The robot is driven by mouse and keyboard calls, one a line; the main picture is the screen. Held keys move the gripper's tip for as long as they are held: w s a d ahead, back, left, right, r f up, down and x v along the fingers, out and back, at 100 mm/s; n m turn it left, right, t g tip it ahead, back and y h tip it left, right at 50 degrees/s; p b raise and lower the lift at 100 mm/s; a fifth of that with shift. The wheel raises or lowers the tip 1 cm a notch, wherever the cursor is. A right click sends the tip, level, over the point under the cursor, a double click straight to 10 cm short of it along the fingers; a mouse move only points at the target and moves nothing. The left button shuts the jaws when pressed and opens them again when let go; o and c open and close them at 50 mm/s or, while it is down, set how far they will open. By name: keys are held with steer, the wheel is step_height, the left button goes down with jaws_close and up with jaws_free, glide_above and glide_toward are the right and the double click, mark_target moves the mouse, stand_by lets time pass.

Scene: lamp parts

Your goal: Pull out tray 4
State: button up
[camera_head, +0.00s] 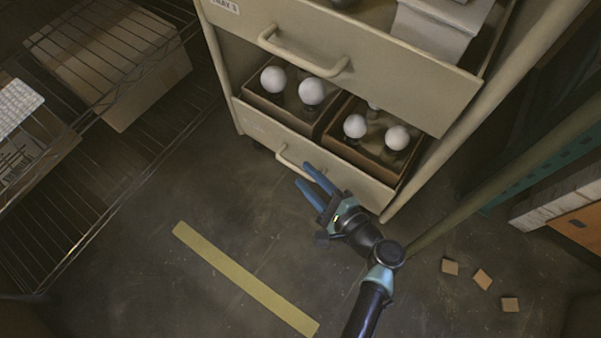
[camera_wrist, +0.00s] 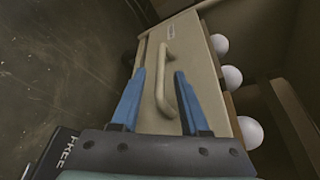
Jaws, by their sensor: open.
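The lowest tray (camera_head: 345,165), taken to be tray 4, has a cream front and sits low in the cart. A label on this front (camera_wrist: 171,30) is too small to read. My gripper (camera_head: 303,175) is open, its blue fingers reaching toward the handle from the front. In the wrist view my gripper (camera_wrist: 160,73) has a finger on each side of the handle, with gaps visible. Whether the fingertips reach its depth is unclear.
The labelled upper tray (camera_head: 400,88) juts out above, with its own handle (camera_head: 300,58). Brown boxes (camera_head: 325,122) holding white bulbs sit in the lowest tray. A wire rack (camera_head: 100,165) stands left. Wooden blocks (camera_head: 482,279) and yellow tape (camera_head: 245,280) lie on the floor.

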mark_target(305, 175)
steer(key=shift+b+x, duration=0.55)
steer(key=shift+x, duration=1.05)
steer(key=shift+r, duration=0.1)
steer(key=shift+c, duration=0.2)
jaws_close()
